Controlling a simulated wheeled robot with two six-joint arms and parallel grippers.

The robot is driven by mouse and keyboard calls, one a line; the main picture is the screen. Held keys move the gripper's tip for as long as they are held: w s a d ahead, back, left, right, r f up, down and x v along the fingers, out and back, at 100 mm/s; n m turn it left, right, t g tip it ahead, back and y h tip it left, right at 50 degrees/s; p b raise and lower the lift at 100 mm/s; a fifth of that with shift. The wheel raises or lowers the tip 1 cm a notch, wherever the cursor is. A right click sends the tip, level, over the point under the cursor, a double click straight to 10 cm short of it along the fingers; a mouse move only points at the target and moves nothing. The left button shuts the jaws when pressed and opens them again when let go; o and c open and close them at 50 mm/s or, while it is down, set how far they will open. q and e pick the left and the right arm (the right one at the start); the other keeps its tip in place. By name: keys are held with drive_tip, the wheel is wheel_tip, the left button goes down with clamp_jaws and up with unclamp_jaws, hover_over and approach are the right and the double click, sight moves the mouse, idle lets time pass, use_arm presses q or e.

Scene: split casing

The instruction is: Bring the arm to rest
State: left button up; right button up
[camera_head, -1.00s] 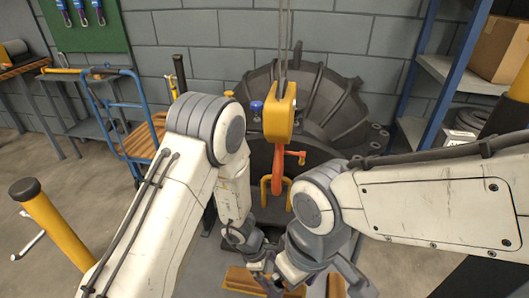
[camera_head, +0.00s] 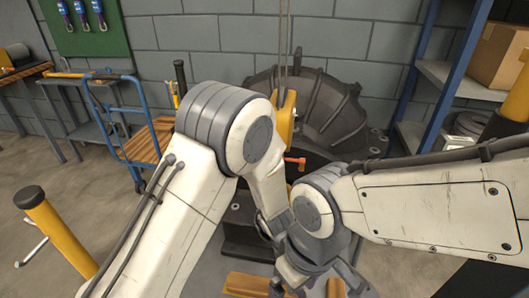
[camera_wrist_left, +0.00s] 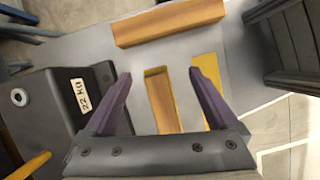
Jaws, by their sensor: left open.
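My left arm comes in from the left in the head view, its elbow high and its forearm pointing down. In the left wrist view my left gripper (camera_wrist_left: 160,76) shows two purple fingers spread apart with nothing held. Below it are wooden blocks (camera_wrist_left: 170,22) and a dark weight marked 22 KG (camera_wrist_left: 42,115). My right arm comes in from the right in the head view, its joint bent low at bottom centre. Its jaws cannot be made out.
A dark ribbed casing (camera_head: 335,108) stands behind the arms. A yellow hoist block (camera_head: 286,118) hangs on cables in front of it, partly covered by my left arm. A blue trolley (camera_head: 108,120) and yellow post (camera_head: 55,232) are left, blue shelving (camera_head: 440,75) right.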

use_arm(q)
drive_tip(key=w+a+r+m+g+y, duration=0.1)
drive_tip(key=w+a+r+m, duration=0.1)
drive_tip(key=a, duration=0.7)
drive_tip(key=w+a+r+m+g+y, duration=0.1)
drive_tip(key=w+a+r+m, duration=0.2)
drive_tip(key=a+m, duration=0.4)
drive_tip(key=w+a+r+m+y+p, duration=0.1)
drive_tip(key=w+a+r+m+y, duration=0.1)
drive_tip(key=a, duration=1)
drive_tip(key=shift+w+a+r+m+g, duration=0.4)
drive_tip(key=shift+w+r+m, duration=0.3)
drive_tip(key=shift+r+m, duration=0.75)
drive_tip(key=shift+s+d, duration=0.1)
drive_tip(key=shift+d, duration=0.05)
